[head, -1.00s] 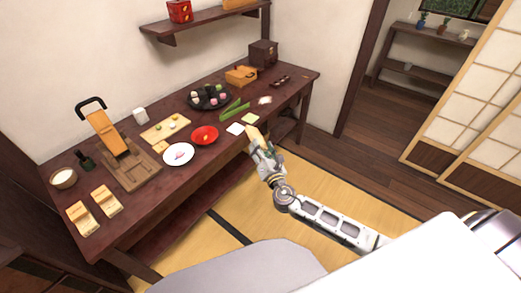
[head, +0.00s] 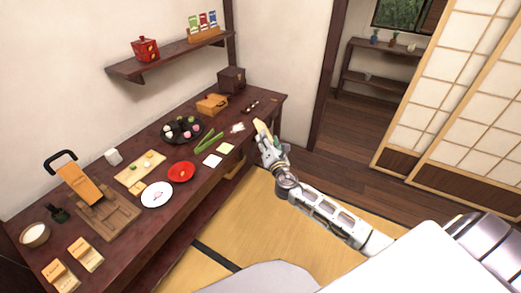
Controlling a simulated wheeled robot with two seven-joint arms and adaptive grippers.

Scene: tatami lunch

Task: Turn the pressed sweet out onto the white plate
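I cannot tell whether that shape is a sweet or a pattern. My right gripper (head: 264,136), on the arm coming in from the lower right, is off the table's front right edge, well to the right of the plate. It appears shut on a pale wooden piece (head: 261,127), which sticks up from the fingers. Whether this piece holds a sweet is too small to tell. My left gripper is not in view.
Left of the plate are a wooden board with a handled tool (head: 80,183), two pale wooden blocks (head: 85,254) and a bowl (head: 34,234). A red dish (head: 181,173) stands beside the plate, and a black tray (head: 176,138) behind.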

